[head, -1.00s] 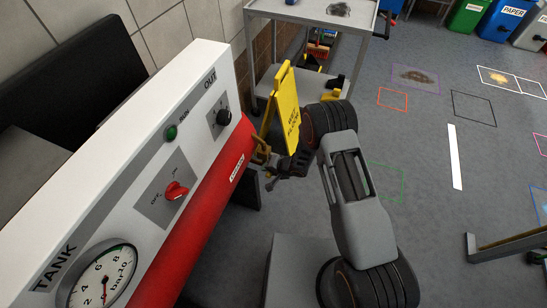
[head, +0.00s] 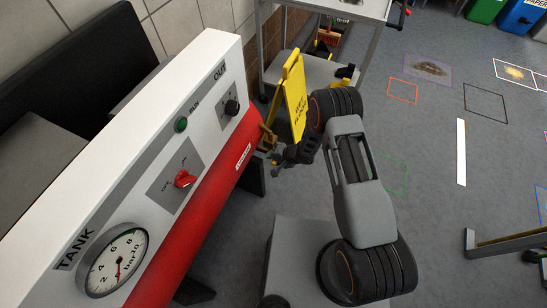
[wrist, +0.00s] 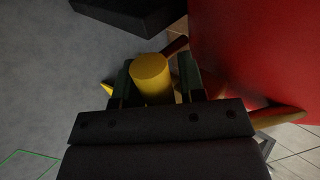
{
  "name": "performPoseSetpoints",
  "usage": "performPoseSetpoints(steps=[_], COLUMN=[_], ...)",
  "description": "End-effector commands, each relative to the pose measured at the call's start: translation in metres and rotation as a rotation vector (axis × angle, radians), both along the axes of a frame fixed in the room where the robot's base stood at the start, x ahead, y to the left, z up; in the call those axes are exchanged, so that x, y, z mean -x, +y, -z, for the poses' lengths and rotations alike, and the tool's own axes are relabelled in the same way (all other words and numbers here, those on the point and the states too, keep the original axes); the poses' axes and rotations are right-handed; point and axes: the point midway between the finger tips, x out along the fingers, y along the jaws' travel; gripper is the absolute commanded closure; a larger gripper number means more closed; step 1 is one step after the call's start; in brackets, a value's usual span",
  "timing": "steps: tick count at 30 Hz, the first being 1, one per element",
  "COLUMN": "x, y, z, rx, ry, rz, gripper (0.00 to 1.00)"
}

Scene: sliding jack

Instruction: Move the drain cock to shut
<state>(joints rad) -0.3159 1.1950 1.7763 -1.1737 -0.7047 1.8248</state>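The drain cock (head: 268,138) is a small brass fitting at the far lower end of the red tank (head: 215,185). My gripper (head: 279,158) is at it and hides part of it in the head view. In the wrist view a yellow cylindrical piece (wrist: 152,78), seemingly the cock's grip, stands between the two dark fingers of my gripper (wrist: 155,85). The fingers lie close on both sides of it. I cannot tell whether both touch it. A brown-gold bar shows behind it. The lever's angle is hard to read.
The white panel (head: 140,125) carries a pressure gauge (head: 113,262), a red switch (head: 184,179) and a black OUT knob (head: 232,107). A yellow wet-floor sign (head: 294,95) stands just behind my gripper, near a grey cart (head: 340,8). Floor to the right is mostly free.

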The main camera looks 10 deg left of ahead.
Motion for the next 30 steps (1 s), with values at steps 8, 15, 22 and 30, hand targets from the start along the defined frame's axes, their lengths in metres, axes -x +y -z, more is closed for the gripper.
performPoseSetpoints(steps=[8, 15, 22, 30], x=[-0.002, -0.002, 0.006, 0.016], y=[-0.001, -0.009, -0.038, -0.074], z=[-0.001, -0.01, -0.042, -0.078], rx=[-0.001, 0.0, -0.001, 0.0], ry=[-0.005, -0.007, -0.007, -0.007], rz=[0.002, 0.003, 0.005, 0.004], gripper=[0.5, 0.5, 0.5, 0.5])
